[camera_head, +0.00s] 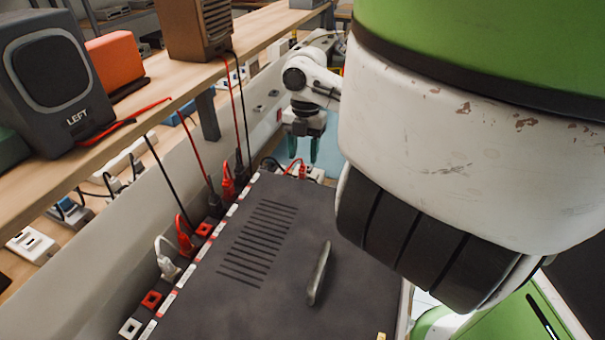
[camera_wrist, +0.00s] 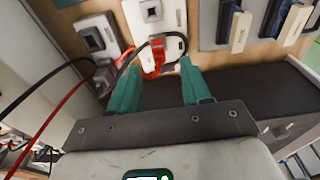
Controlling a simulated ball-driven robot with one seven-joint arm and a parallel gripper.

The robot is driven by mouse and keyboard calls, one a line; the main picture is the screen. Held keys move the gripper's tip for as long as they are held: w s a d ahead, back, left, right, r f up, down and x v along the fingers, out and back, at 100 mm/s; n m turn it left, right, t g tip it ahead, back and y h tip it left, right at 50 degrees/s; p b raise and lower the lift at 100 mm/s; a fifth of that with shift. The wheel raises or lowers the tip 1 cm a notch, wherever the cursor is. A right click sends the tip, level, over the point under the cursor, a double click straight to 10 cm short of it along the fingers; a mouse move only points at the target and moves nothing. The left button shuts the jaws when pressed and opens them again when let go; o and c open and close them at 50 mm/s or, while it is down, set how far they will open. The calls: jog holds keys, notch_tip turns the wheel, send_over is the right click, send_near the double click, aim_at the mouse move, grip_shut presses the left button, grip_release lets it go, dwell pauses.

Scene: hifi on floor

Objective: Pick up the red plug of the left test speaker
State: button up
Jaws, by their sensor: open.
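The left test speaker (camera_head: 60,80), a dark box marked LEFT, stands on the wooden shelf, with a red cable (camera_head: 120,122) running over the shelf edge. Red plugs show along the dark unit's back edge, one nearer (camera_head: 184,238) and one farther (camera_head: 228,183). I cannot trace which one the speaker's cable reaches. My gripper (camera_head: 302,158) is open and empty, with teal fingers pointing down beyond the unit's far end. In the wrist view, a red plug (camera_wrist: 154,60) sits at a white plate, between the open fingertips (camera_wrist: 158,63) in the picture; contact is not visible.
The dark vented unit (camera_head: 285,255) with a raised handle (camera_head: 320,273) fills the lower middle. A brown speaker (camera_head: 197,30) and an orange box (camera_head: 115,62) stand on the shelf (camera_head: 160,92). Cables hang between shelf and unit. A white plug (camera_head: 166,262) stands near the front.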

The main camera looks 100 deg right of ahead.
aim_at(302, 167)
notch_tip(302, 167, down, 6)
jog(key=shift+w+a+r, duration=0.15)
jog(key=shift+r, duration=0.05)
grip_shut()
dwell(0.5)
